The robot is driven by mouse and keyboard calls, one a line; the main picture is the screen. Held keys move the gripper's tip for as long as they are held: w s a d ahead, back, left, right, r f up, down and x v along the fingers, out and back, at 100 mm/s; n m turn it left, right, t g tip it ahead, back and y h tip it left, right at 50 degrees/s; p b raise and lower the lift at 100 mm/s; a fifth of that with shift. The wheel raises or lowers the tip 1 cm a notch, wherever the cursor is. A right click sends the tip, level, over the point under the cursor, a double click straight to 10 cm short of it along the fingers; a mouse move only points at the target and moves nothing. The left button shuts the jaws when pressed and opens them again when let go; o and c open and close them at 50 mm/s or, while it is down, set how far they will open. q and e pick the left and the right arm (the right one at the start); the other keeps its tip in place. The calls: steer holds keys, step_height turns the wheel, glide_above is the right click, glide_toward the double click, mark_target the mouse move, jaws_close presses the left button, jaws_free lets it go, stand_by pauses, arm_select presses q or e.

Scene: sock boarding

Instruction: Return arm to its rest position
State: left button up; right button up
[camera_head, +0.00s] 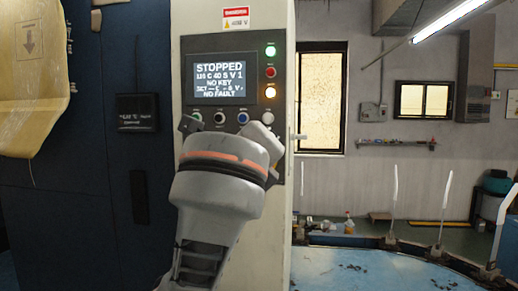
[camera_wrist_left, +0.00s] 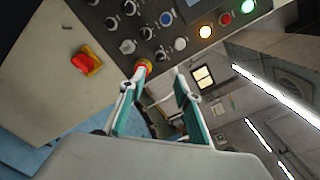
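My left arm (camera_head: 220,180) rises in front of the control cabinet (camera_head: 267,220) in the head view, and its wrist hides the lower part of the button panel. In the left wrist view my left gripper (camera_wrist_left: 158,88) has its two teal fingers spread apart with nothing between them. My right gripper is in neither view.
The screen (camera_head: 221,79) reads STOPPED, NO KEY and NO FAULT. Green (camera_head: 270,51) and amber (camera_head: 270,88) lamps glow. A red and yellow switch (camera_wrist_left: 86,62) sits on the cabinet. A yellowish wrapped object (camera_head: 30,75) is at left. A blue round platform (camera_head: 370,272) lies right.

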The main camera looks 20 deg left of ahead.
arm_select(q)
steer(key=w+d+f+n+g+h, duration=0.2)
steer(key=w+f, duration=0.2)
steer(key=f, duration=0.8)
steer(key=w+d+f+n+g+h, duration=0.2)
steer(key=w+d+f+h, duration=0.1)
steer(key=f, duration=0.9)
step_height(320, 180, down, 19)
steer(key=s+d+n+g+h, duration=0.1)
steer(key=n+g+h, duration=0.1)
steer(key=n, duration=0.3)
steer(key=s+a+f+n, duration=0.1)
steer(key=s+f+n, duration=0.2)
steer(key=s+f, duration=0.35)
steer(key=s+a+f+n, duration=0.1)
steer(key=s+f+n, duration=0.15)
steer(key=f, duration=0.75)
steer(key=s+f+n, duration=0.2)
steer(key=s+f, duration=0.4)
steer(key=f, duration=0.2)
steer(key=s+a+f+n, duration=0.2)
steer(key=s+f, duration=0.3)
steer(key=s, duration=0.5)
steer(key=shift+s+a+f+n, duration=0.15)
steer(key=shift+s+f+n, duration=0.15)
steer(key=shift+n, duration=0.35)
